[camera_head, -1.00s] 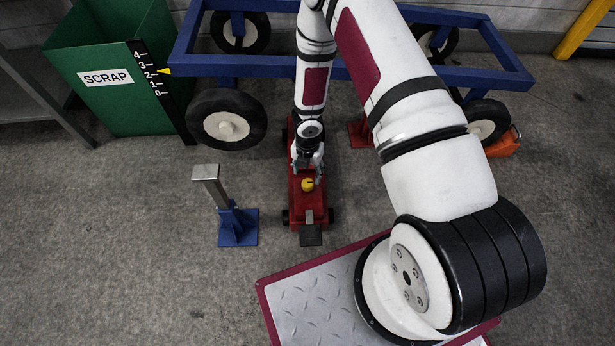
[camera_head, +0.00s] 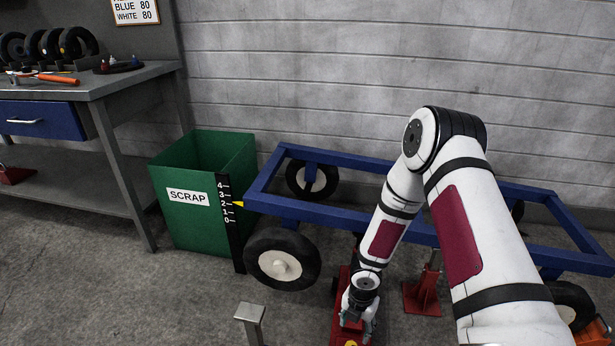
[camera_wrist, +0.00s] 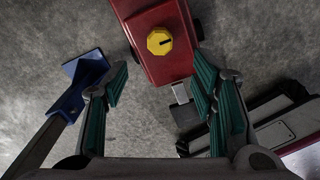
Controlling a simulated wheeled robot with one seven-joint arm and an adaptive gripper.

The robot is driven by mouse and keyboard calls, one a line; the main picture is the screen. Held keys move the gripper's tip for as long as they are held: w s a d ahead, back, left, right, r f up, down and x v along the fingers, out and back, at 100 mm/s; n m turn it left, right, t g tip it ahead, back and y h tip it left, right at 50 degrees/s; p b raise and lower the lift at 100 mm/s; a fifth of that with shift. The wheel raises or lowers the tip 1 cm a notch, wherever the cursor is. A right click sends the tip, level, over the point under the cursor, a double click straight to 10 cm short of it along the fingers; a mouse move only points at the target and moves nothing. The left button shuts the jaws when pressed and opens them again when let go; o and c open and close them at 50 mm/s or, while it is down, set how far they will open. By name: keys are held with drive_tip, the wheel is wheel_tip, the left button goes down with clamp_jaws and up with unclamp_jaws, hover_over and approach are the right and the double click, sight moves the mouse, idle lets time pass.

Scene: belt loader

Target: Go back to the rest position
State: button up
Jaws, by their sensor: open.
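My gripper (camera_head: 356,325) is at the lower middle of the head view, low over the red floor jack (camera_head: 341,290). In the wrist view my gripper (camera_wrist: 160,90) is open, its teal-padded fingers wide apart with nothing between them. The red jack (camera_wrist: 158,65) with its yellow knob (camera_wrist: 159,41) shows beyond the fingertips. My arm bends up high and comes down to the jack. In the head view the knob is only partly visible at the bottom edge.
A blue trailer frame (camera_head: 262,190) with black wheels stands behind the jack. A red stand (camera_head: 425,290) is to its right; a blue-based stand (camera_wrist: 85,75) is to its left. A green scrap bin (camera_head: 200,225) and a workbench (camera_head: 110,82) are at left.

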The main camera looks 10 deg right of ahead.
drive_tip(key=w+d+r+m+t+h, duration=0.15)
drive_tip(key=d+r+m, duration=0.25)
drive_tip(key=r, duration=0.8)
drive_tip(key=d+r+m+h, duration=0.3)
drive_tip(key=d+r+m, duration=0.15)
drive_tip(key=r, duration=0.75)
drive_tip(key=s+r+m, duration=0.4)
drive_tip(key=s+r, duration=0.1)
drive_tip(key=r, duration=0.3)
drive_tip(key=s+r+m, duration=0.5)
drive_tip(key=r, duration=0.2)
drive_tip(key=s+a+r+m+y, duration=0.2)
drive_tip(key=s+a+r+m, duration=0.15)
drive_tip(key=s, duration=0.45)
drive_tip(key=s+a+r+m+g+y, duration=0.15)
drive_tip(key=s+m, duration=0.25)
drive_tip(key=s, duration=0.4)
drive_tip(key=s+a+r+m+y, duration=0.1)
drive_tip(key=s+a+r+m, duration=0.25)
drive_tip(key=s, duration=0.45)
wheel_tip(320, 180, up, 35)
drive_tip(key=t+p, duration=0.4)
drive_tip(key=p, duration=2.9)
drive_tip(key=shift+w+d+p, duration=0.15)
drive_tip(key=shift+p, duration=0.15)
